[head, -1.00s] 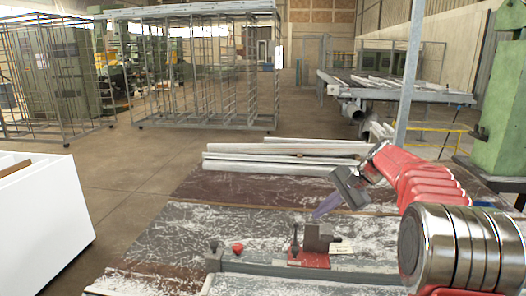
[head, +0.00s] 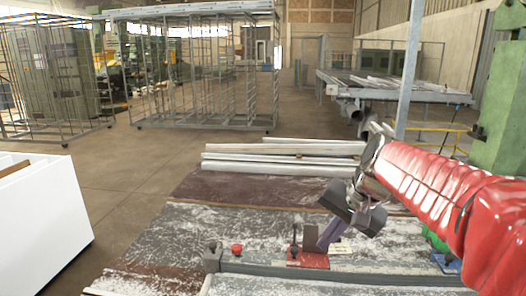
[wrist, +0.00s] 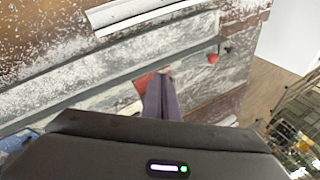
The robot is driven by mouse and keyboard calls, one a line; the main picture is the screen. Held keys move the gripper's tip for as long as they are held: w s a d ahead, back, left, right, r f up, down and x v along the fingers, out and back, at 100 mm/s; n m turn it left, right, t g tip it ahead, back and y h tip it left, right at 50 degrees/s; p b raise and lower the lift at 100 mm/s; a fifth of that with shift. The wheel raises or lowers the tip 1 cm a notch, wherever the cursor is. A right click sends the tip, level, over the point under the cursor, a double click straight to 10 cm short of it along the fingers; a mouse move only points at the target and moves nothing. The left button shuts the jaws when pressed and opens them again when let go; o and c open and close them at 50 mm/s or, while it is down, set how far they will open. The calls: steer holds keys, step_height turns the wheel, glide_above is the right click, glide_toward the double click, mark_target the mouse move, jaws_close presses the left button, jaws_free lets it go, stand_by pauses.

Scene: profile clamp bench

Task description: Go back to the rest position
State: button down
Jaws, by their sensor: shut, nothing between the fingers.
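My gripper (head: 328,236) is shut and empty in the head view. Its purple-grey fingers point down and to the left, above the bench, and overlap the right side of the clamp in the picture. In the wrist view the closed fingers (wrist: 160,98) cover part of the clamp's red base (wrist: 143,82). The clamp, with a red base (head: 308,260) and a dark grey block, stands on the bench (head: 180,238) in the head view. I cannot tell the exact gap between fingers and clamp.
A grey rail (head: 350,276) runs along the bench front, with a red knob (head: 237,249) near its left end. White profiles (head: 275,165) lie at the back of the bench. A white box (head: 40,220) stands at left. A grey post (head: 408,80) rises behind my arm.

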steer(key=s+f+n+t+h, duration=0.1)
steer(key=s+f+n, duration=0.2)
steer(key=s, duration=0.7)
steer(key=s+d+f+n+h, duration=0.1)
steer(key=s+f+n+h, duration=0.1)
steer(key=s, duration=0.9)
steer(key=shift+d+f+n+t, duration=0.2)
steer(key=shift+f+n+t, duration=0.25)
steer(key=shift+f, duration=0.45)
steer(key=c, duration=2.5)
jaws_free()
